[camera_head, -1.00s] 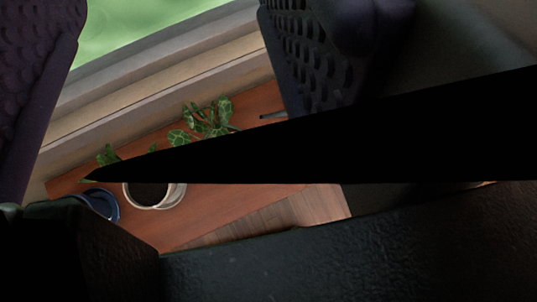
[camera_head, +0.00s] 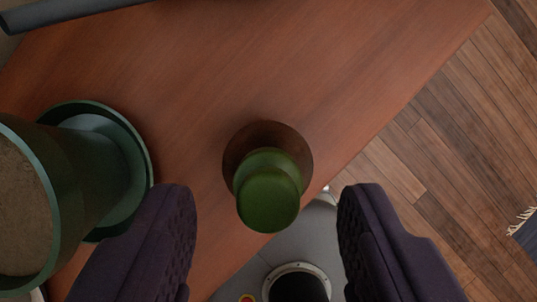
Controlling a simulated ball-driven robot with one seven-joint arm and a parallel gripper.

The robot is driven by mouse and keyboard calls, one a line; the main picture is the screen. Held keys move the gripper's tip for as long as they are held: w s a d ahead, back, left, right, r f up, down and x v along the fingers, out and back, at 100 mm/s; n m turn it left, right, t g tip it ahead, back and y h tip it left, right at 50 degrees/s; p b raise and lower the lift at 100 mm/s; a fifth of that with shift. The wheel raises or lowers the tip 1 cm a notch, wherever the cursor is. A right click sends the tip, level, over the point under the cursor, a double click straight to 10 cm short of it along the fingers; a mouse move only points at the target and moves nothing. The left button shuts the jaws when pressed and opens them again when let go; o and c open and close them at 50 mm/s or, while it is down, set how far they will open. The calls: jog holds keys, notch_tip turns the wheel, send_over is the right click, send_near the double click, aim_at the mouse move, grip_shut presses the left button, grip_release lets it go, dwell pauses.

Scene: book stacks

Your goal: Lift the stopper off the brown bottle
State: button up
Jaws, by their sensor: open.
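The brown bottle (camera_head: 240,143) stands on the wooden table, seen from nearly above. Its green stopper (camera_head: 268,200) sits on top and hides much of the bottle. My gripper (camera_head: 267,215) is open, with one dark padded finger on each side of the stopper. Clear gaps show between the stopper and both fingers, and nothing is between the fingertips but the stopper in line of sight. How far the fingers are above the stopper I cannot tell.
A green pot (camera_head: 78,190) with soil stands on a green saucer (camera_head: 143,160) at the left, close to my left finger. A dark bar (camera_head: 70,10) lies at the top left. The table (camera_head: 330,60) is bare behind the bottle. Its edge runs diagonally at right, above a wooden floor (camera_head: 440,150).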

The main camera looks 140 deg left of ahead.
jog(key=shift+x, duration=1.05)
jog(key=shift+r, duration=0.15)
jog(key=shift+c, duration=0.4)
grip_shut()
